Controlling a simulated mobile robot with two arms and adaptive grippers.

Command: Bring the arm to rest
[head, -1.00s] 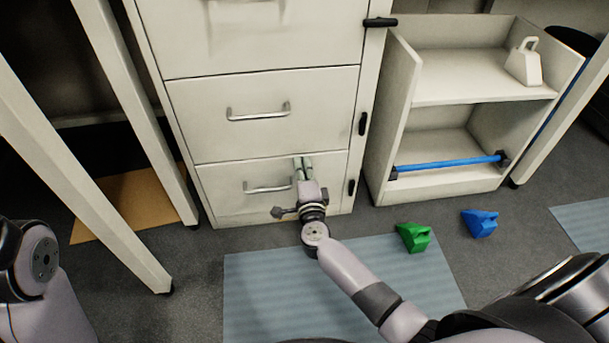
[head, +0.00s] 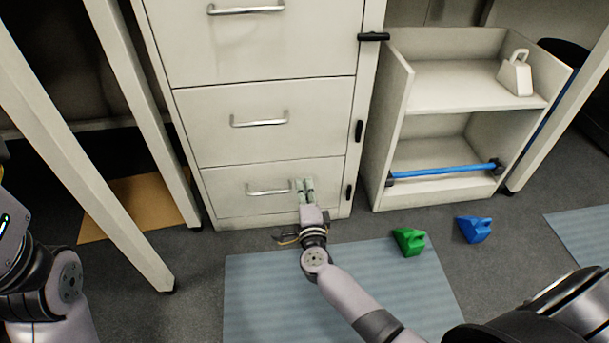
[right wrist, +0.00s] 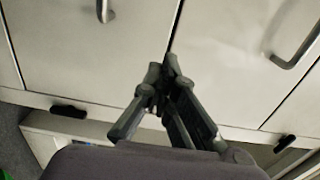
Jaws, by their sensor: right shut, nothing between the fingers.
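My right gripper (head: 305,187) is shut and empty in the head view. Its fingertips are in front of the bottom drawer of the cream cabinet, just right of that drawer's handle (head: 269,191). In the right wrist view the fingers (right wrist: 168,68) meet at their tips, with cabinet drawer fronts and two handles beyond them. I cannot tell whether the fingertips touch the drawer front. Part of my left arm (head: 62,280) shows at the left edge of the head view; its gripper is out of view.
The cream drawer cabinet (head: 262,122) stands ahead, all visible drawers shut. An open shelf unit (head: 455,85) with a blue bar (head: 443,171) stands right of it. A green block (head: 409,240) and a blue block (head: 473,229) lie on the floor. Table legs (head: 75,140) stand at left.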

